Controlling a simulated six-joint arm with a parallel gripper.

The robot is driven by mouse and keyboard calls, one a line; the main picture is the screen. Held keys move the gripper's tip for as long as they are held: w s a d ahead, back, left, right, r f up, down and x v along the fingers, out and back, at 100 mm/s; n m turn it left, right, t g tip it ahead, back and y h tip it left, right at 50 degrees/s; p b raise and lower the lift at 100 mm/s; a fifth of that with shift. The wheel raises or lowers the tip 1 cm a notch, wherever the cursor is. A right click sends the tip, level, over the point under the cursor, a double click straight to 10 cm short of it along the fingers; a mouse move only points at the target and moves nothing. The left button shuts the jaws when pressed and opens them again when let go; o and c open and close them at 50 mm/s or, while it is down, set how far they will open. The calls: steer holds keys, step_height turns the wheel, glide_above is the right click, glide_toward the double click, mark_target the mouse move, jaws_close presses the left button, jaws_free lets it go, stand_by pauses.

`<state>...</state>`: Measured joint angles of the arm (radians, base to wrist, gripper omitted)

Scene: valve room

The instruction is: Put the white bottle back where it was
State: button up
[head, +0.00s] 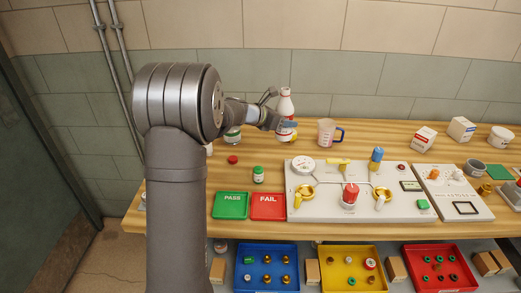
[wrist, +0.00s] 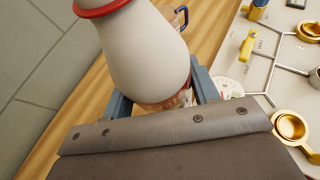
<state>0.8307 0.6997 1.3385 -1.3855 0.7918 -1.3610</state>
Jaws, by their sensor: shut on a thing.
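The white bottle (head: 285,104) has a red band near its neck and a red-marked label. It stands roughly upright at the back of the wooden table, left of the measuring cup. My gripper (head: 284,125) is shut on the bottle's lower part. In the wrist view the bottle (wrist: 146,50) fills the upper middle, with the blue fingers of my gripper (wrist: 163,100) on both sides of it.
A measuring cup (head: 326,132) with a blue handle stands just right of the bottle. A valve panel (head: 322,205) lies in front. A green-capped jar (head: 258,175), a red cap (head: 233,159), a PASS tray (head: 231,213) and a FAIL tray (head: 267,213) are nearer. The back right table is partly clear.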

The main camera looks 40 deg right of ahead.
steer(key=shift+s+d, duration=0.2)
steer(key=shift+d, duration=0.15)
steer(key=shift+w+a+f, duration=0.25)
steer(key=shift+w+f, duration=1.55)
steer(key=shift+w, duration=0.05)
steer(key=shift+w+a+f, duration=0.25)
steer(key=shift+w+f, duration=1.55)
steer(key=shift+w, duration=0.1)
steer(key=shift+w+a+f, duration=0.25)
steer(key=shift+w+f, duration=1.55)
steer(key=shift+w, duration=0.05)
steer(key=shift+f, duration=0.1)
steer(key=o, duration=1.2)
steer(key=shift+c, duration=0.2)
